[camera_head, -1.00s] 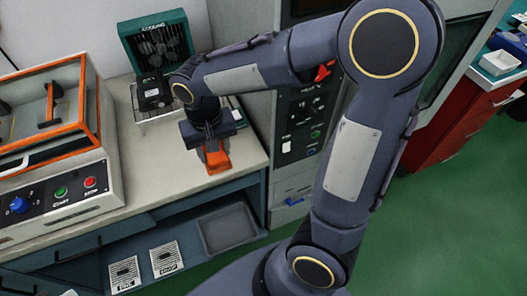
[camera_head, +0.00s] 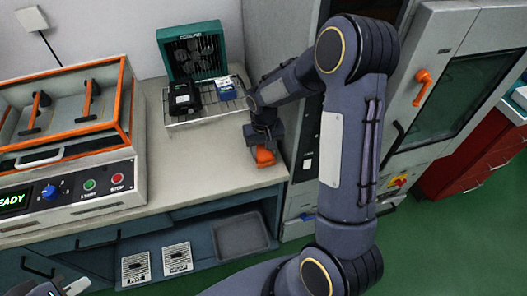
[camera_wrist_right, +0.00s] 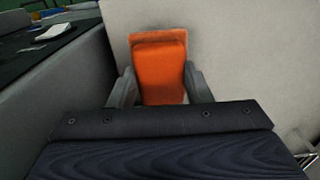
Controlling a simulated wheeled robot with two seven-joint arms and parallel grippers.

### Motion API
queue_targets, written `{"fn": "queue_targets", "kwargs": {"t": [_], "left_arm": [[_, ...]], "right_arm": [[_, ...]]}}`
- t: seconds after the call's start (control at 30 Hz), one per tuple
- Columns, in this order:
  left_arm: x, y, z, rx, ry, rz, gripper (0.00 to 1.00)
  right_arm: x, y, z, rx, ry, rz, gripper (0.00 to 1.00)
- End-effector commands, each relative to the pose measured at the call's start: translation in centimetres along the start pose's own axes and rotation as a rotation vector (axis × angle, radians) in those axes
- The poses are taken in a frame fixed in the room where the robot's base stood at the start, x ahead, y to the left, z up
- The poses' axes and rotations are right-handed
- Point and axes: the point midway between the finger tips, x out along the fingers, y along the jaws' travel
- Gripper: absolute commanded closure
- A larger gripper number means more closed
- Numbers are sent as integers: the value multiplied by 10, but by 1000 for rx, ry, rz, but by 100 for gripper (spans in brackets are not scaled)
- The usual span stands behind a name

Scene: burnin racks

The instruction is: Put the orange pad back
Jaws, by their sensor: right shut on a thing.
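The orange pad (camera_head: 264,157) is held at the tip of my right gripper (camera_head: 263,147), over the right end of the pale counter beside the tall cabinet. In the right wrist view the pad (camera_wrist_right: 160,70) sits between the two grey fingers of the right gripper (camera_wrist_right: 161,88), with a pale surface behind it. Whether the pad touches the counter cannot be told. Part of my left gripper (camera_head: 66,288) shows at the bottom left edge of the head view, away from the pad; its opening is cut off and unclear.
A wire rack (camera_head: 205,119) holding a black device (camera_head: 184,101) stands before a green fan unit (camera_head: 193,50). An orange-framed machine (camera_head: 68,150) fills the counter's left. The counter (camera_head: 205,165) is clear between them. A tall grey cabinet (camera_head: 305,190) borders the right; a grey tray (camera_head: 241,237) lies below.

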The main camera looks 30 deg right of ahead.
Motion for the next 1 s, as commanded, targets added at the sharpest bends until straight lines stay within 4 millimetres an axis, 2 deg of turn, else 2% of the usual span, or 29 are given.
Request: {"fn": "queue_targets", "kwargs": {"t": [0.03,0.13,0.53,0.57,0.7,1.0], "left_arm": [[0,0,0,0,0,0,100],[-1,0,0,0,0,0,100],[4,-2,2,0,0,0,100],[2,-1,1,0,0,0,100],[2,-1,1,0,0,0,100],[0,0,0,0,0,0,100]], "right_arm": [[9,0,2,-1,-6,1,77],[18,0,1,-1,-3,0,77],[24,-1,1,-1,-1,0,77],[22,-1,1,-1,-1,0,52],[22,-1,1,-1,-1,0,34],[20,-1,1,-1,-1,0,34]]}}
